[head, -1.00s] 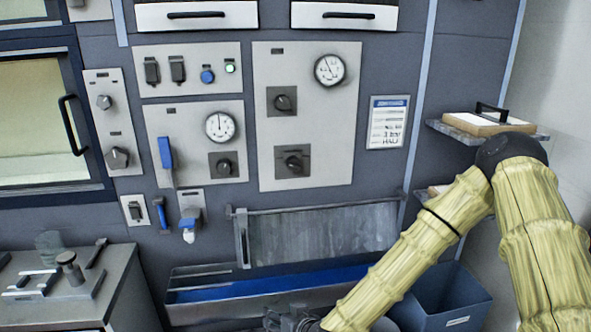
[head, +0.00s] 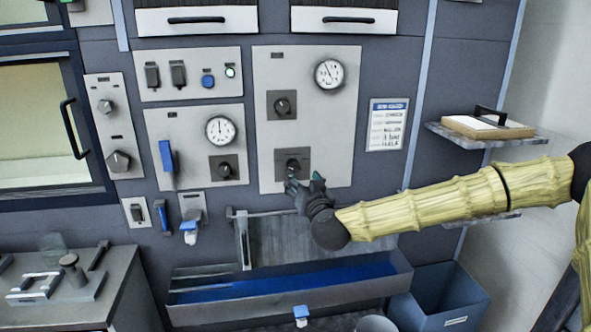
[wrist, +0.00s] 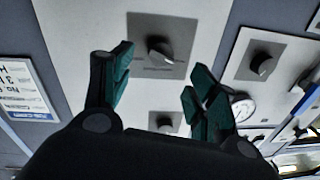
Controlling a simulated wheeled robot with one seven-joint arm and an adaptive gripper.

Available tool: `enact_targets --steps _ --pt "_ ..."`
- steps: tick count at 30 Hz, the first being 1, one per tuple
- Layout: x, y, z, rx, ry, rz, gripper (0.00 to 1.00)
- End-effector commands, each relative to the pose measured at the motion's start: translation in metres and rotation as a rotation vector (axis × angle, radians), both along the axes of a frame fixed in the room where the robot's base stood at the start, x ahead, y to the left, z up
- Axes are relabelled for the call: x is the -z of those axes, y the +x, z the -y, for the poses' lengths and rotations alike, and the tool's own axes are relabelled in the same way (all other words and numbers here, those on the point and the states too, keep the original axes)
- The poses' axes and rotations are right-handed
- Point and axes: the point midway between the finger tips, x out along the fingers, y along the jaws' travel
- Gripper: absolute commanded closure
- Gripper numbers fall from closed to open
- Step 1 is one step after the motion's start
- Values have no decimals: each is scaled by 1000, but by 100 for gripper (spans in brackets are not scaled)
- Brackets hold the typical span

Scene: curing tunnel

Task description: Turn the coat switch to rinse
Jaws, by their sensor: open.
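A grey panel (head: 330,120) carries two dark rotary switches, one above the other, and a gauge at its upper right. The lower switch (head: 292,165) sits on a dark square plate; its labels are too small to read. The upper switch (head: 282,103) has a similar plate. I cannot tell from the lettering which is the coat switch. My gripper (head: 304,184) is open and empty, just in front of and below the lower switch. In the wrist view the lower switch (wrist: 160,50) lies between the spread green fingers (wrist: 160,68), apparently untouched. The upper switch (wrist: 165,122) shows beyond.
A second panel on the left has a gauge (head: 220,129), a knob (head: 223,168) and a blue lever (head: 167,155). A long trough (head: 290,290) runs below my gripper. A notice (head: 387,124) and a shelf (head: 490,134) are to the right.

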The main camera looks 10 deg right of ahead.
Motion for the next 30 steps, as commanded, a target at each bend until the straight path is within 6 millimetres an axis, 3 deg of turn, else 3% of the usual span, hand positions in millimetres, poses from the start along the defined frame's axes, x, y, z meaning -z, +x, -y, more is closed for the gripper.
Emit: enact_targets --steps 9,15,29,30 --pt "-1 48 -3 1 0 -2 41" --pt "0 68 -5 0 0 -2 41" --pt "1 77 -6 0 0 -2 41" --pt "1 77 -6 0 0 -2 48"
